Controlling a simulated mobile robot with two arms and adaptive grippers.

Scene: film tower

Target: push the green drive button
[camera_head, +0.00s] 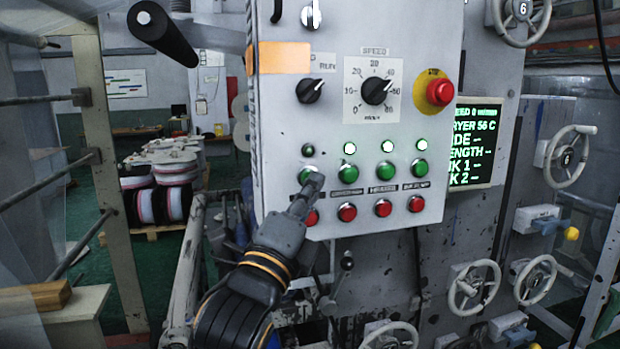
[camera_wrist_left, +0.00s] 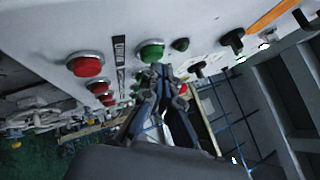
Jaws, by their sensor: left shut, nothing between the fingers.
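The leftmost green button (camera_head: 308,173) is at the left of a row of green buttons on the grey control panel (camera_head: 290,100). Its label is mostly hidden by my gripper, so I cannot read it. My left gripper (camera_head: 314,184) is shut and empty, its fingertips at the lower right edge of this button. In the left wrist view the fingertips (camera_wrist_left: 161,72) are just below a green button (camera_wrist_left: 151,51). I cannot tell whether they touch it. The small lamp (camera_head: 308,149) above the button is dark. My right gripper is not in view.
A row of red buttons (camera_head: 347,212) lies just below the green ones. Above are a speed dial (camera_head: 376,91), a black selector knob (camera_head: 310,91) and a red stop button (camera_head: 440,92) on yellow. A screen (camera_head: 474,143) reads speed 0. Handwheels (camera_head: 570,157) stand at right.

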